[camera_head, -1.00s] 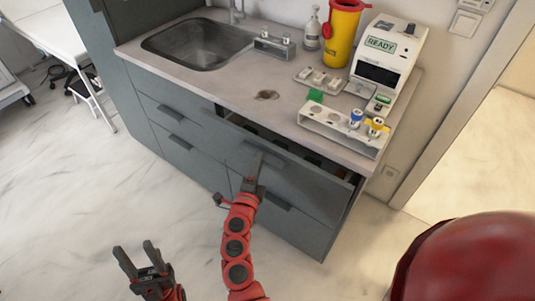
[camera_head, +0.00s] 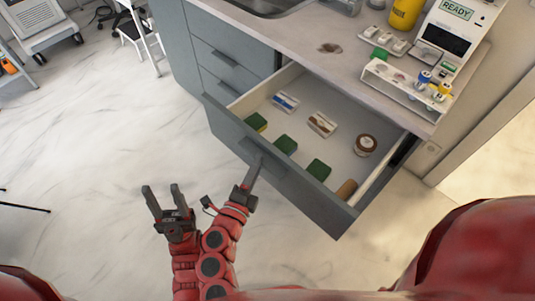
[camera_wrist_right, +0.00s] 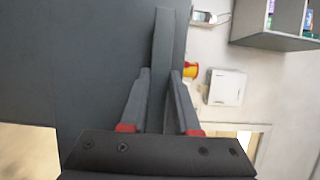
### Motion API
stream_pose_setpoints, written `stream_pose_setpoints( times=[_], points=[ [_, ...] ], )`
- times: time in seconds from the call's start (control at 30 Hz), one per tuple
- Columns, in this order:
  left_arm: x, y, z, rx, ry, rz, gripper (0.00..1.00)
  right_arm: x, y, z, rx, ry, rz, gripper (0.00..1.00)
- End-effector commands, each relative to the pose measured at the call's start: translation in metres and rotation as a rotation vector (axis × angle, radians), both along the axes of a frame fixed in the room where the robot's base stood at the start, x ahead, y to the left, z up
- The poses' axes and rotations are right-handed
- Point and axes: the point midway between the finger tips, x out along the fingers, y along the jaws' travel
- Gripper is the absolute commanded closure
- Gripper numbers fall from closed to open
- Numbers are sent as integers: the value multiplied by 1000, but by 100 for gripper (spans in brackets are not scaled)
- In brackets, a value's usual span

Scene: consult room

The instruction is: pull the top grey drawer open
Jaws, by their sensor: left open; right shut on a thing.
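The top grey drawer (camera_head: 318,203) on the right side of the cabinet is pulled well out, and its inside shows. My right gripper (camera_head: 253,175) is shut on the drawer's handle (camera_head: 267,167) at the middle of its front. In the right wrist view the handle (camera_wrist_right: 164,60) runs between the two fingers (camera_wrist_right: 158,105). My left gripper (camera_head: 163,200) is open and empty, over the floor to the left of the right arm, apart from the drawer.
The drawer holds green items (camera_head: 285,144), small boxes (camera_head: 322,124) and a round brown-topped jar (camera_head: 366,145). The counter (camera_head: 300,45) above bears a tube rack (camera_head: 400,85) and an analyser (camera_head: 450,35).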

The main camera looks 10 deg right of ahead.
Motion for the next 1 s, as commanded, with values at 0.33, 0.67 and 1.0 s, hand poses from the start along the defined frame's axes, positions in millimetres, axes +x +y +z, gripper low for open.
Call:
stream_pose_setpoints(
  times=[0.33, 0.67, 1.0],
  points=[
    [0, 0, 0, 0, 0, 0, 50, -18, 21, -7, 9, 12, 1, 100],
    [0, 0, 0, 0, 0, 0, 50, -18, 22, -6, 8, 10, 0, 100],
    [0, 0, 1, 0, 0, 0, 50, -17, 22, -3, 6, 6, -1, 45]
  ],
)
